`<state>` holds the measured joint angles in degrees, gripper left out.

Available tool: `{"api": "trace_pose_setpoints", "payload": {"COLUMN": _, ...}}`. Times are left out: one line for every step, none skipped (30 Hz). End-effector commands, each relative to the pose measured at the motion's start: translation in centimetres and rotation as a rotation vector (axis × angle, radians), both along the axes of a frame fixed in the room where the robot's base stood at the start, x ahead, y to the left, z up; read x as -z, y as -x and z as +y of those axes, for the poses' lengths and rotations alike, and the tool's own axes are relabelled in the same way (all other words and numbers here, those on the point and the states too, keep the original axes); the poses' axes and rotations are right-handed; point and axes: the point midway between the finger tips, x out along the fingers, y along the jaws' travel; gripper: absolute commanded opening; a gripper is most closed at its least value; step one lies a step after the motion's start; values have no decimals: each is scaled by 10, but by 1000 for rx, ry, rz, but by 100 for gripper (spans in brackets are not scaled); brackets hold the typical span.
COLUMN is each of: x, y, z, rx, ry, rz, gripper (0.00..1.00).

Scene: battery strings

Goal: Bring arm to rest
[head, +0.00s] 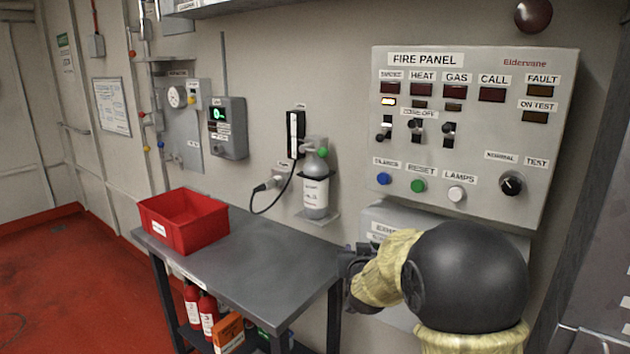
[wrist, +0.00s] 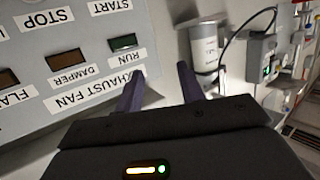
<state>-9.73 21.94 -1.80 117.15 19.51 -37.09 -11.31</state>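My arm, with a dark round joint and pale yellow sleeve-like covers, reaches in from the lower right of the head view. My gripper (head: 347,264) is at its end, just right of the grey table and in front of the wall. In the wrist view my gripper (wrist: 158,82) has its two dark fingers spread apart, with nothing visible between them. It is beside the exhaust fan panel (wrist: 85,50), which in the head view is mostly hidden behind my arm.
The fire panel (head: 467,130) is on the wall above my arm, with one amber lamp lit. A grey cylinder (head: 315,190) hangs left of it. A grey table (head: 250,250) bears a red bin (head: 183,218). Red extinguishers (head: 207,312) stand below. Red floor (head: 80,285) at left is clear.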

Motion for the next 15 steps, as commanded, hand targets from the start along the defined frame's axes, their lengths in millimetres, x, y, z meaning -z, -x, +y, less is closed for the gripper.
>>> {"api": "trace_pose_setpoints", "payload": {"x": 12, "y": 19, "z": -4, "rx": -17, "ry": -8, "rz": 83, "gripper": 38}}
{"api": "trace_pose_setpoints", "payload": {"x": 21, "y": 30, "z": -6, "rx": -29, "ry": -11, "rz": 138, "gripper": 38}}
{"api": "trace_pose_setpoints", "payload": {"x": 33, "y": 46, "z": -7, "rx": -44, "ry": -16, "rz": 209, "gripper": 38}}
{"api": "trace_pose_setpoints", "payload": {"x": 41, "y": 59, "z": -9, "rx": -53, "ry": -21, "rz": 262, "gripper": 38}}
{"api": "trace_pose_setpoints", "payload": {"x": 50, "y": 72, "z": -11, "rx": -60, "ry": -22, "rz": 315, "gripper": 38}}
{"api": "trace_pose_setpoints", "payload": {"x": 60, "y": 91, "z": -13, "rx": -70, "ry": -25, "rz": 388, "gripper": 38}}
{"api": "trace_pose_setpoints", "payload": {"x": 68, "y": 106, "z": -15, "rx": -76, "ry": -29, "rz": 442, "gripper": 38}}
{"api": "trace_pose_setpoints", "payload": {"x": 76, "y": 121, "z": -17, "rx": -82, "ry": -31, "rz": 496, "gripper": 38}}
{"api": "trace_pose_setpoints", "payload": {"x": 86, "y": 142, "z": -20, "rx": -87, "ry": -33, "rz": 566, "gripper": 38}}
{"api": "trace_pose_setpoints", "payload": {"x": 92, "y": 157, "z": -22, "rx": -90, "ry": -34, "rz": 617, "gripper": 38}}
{"api": "trace_pose_setpoints", "payload": {"x": 98, "y": 172, "z": -24, "rx": -92, "ry": -35, "rz": 664, "gripper": 38}}
{"api": "trace_pose_setpoints", "payload": {"x": 105, "y": 190, "z": -26, "rx": -94, "ry": -34, "rz": 722, "gripper": 38}}
{"api": "trace_pose_setpoints", "payload": {"x": 110, "y": 203, "z": -28, "rx": -93, "ry": -35, "rz": 763, "gripper": 38}}
{"api": "trace_pose_setpoints", "payload": {"x": 114, "y": 215, "z": -30, "rx": -93, "ry": -34, "rz": 799, "gripper": 38}}
{"api": "trace_pose_setpoints", "payload": {"x": 119, "y": 231, "z": -32, "rx": -93, "ry": -35, "rz": 848, "gripper": 38}}
